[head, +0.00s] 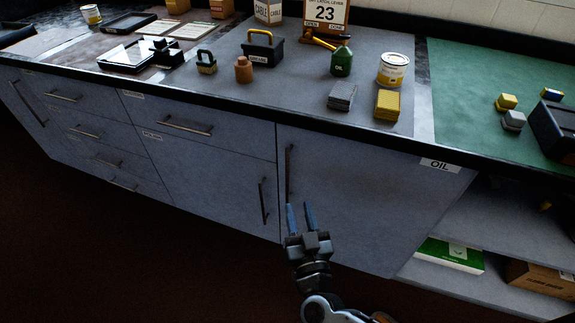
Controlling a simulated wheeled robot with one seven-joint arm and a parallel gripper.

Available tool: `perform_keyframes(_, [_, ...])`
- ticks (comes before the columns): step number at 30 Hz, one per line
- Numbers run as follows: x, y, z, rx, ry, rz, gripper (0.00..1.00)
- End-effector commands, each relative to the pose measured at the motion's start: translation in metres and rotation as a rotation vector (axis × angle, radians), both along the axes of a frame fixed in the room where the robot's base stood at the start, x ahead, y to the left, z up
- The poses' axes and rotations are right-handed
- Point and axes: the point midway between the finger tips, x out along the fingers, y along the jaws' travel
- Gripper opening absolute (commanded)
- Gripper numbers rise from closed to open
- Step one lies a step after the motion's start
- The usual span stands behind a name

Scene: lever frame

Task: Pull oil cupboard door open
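The oil cupboard door (362,200) is a grey panel under the worktop, with a white label (440,165) reading OIL at its upper right. It looks shut, level with the front beside it. Its dark vertical bar handle (289,172) is near the left edge. My gripper (301,206) is in front of the lower left of the door, just below the handle. Its two blue fingers point up and stand apart, with nothing seen between them. I cannot tell how far the fingertips are from the door.
Left of the door is another cupboard door with a vertical handle (263,201), and drawers (90,131) farther left. Open shelves (500,222) with boxes are at the right. The worktop above holds a green oil can (342,61), tins and blocks. The floor in front is clear.

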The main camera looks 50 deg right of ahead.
Motion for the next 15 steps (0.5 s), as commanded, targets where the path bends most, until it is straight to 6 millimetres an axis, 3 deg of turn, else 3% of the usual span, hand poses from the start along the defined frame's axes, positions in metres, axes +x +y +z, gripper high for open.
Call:
perform_keyframes(1, [0.022,-0.01,-0.005,0.005,0.003,-0.057,0.34])
perform_keyframes(6, [0.067,-0.036,-0.022,0.024,0.065,-0.226,0.34])
perform_keyframes(9, [0.084,-0.046,-0.028,0.034,0.101,-0.292,0.34])
perform_keyframes(15, [0.098,-0.056,-0.033,0.045,0.14,-0.351,0.34])
